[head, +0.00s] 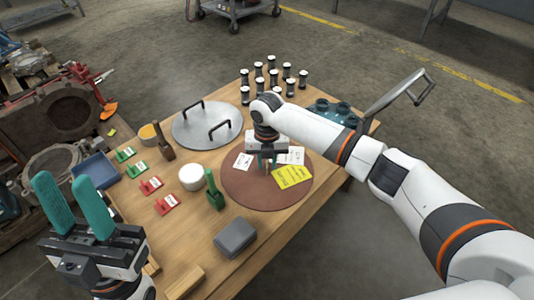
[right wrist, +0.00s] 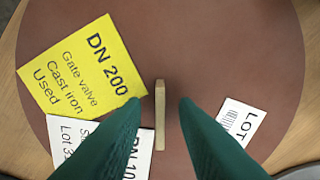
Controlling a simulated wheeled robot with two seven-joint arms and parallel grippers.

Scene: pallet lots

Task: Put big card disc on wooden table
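The big card disc (head: 262,203) is a flat reddish-brown round. It lies on the wooden table (head: 287,222), near the table's right edge. In the right wrist view the disc (right wrist: 225,55) has a small upright wooden tab (right wrist: 160,115) at its middle. My right gripper (head: 266,166) is over the disc's middle. Its green fingers also show in the right wrist view (right wrist: 160,105), apart, with the tab between them and a gap on each side. My left gripper (head: 70,188) is open and empty, at the lower left of the head view.
A yellow label (head: 292,176) and white labels (head: 291,155) lie on the disc. A grey metal disc with two handles (head: 190,130), a white roll (head: 191,178), a green stamp-like piece (head: 214,194) and a grey box (head: 235,238) are around it. Several dark-and-white cylinders (head: 273,78) stand behind.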

